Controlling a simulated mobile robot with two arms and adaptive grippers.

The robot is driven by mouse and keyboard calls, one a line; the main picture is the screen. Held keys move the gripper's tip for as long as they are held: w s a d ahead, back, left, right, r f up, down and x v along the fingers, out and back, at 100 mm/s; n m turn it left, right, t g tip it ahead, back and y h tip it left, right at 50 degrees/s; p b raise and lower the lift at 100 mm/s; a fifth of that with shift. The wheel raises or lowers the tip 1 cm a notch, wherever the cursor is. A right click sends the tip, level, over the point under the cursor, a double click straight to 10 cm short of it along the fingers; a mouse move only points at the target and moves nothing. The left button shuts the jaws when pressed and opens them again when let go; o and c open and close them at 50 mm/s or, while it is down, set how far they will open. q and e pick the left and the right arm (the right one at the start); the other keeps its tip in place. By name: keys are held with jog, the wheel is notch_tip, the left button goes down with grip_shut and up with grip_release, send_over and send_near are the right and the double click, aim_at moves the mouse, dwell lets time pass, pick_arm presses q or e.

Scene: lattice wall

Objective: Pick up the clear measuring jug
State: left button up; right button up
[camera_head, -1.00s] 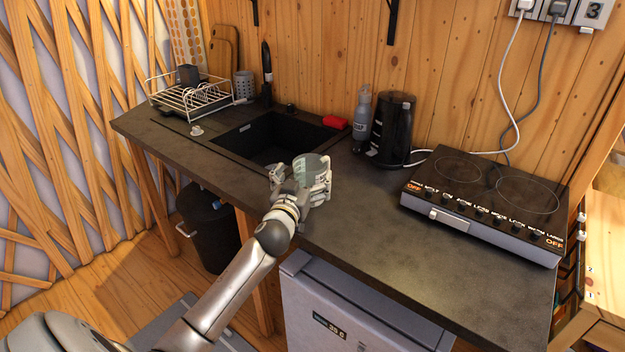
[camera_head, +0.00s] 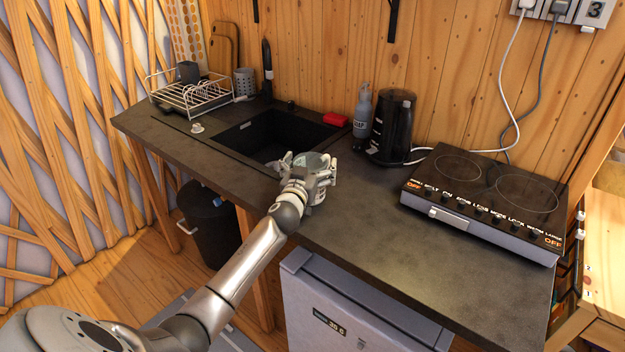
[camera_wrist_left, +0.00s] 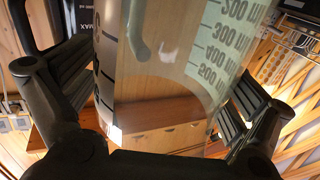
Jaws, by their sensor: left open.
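The clear measuring jug (camera_head: 309,161) stands on the dark countertop, at the front right corner of the sink. My left gripper (camera_head: 309,176) is open, with its fingers on either side of the jug and partly hiding its lower part. In the left wrist view the jug (camera_wrist_left: 160,75) fills the middle between the two dark finger pads, its millilitre scale to the right. Whether the pads touch the jug cannot be told. My right gripper is not in view.
The black sink (camera_head: 265,137) lies behind and left of the jug. A soap bottle (camera_head: 362,118), a black kettle (camera_head: 391,128) and a red sponge (camera_head: 334,120) stand behind it. A two-plate hob (camera_head: 485,200) is on the right. The countertop (camera_head: 370,225) between is clear.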

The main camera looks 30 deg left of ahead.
pick_arm(q)
jog(key=c, duration=1.4)
jog(key=shift+o, duration=0.2)
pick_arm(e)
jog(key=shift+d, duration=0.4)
pick_arm(q)
jog(key=shift+r, duration=0.2)
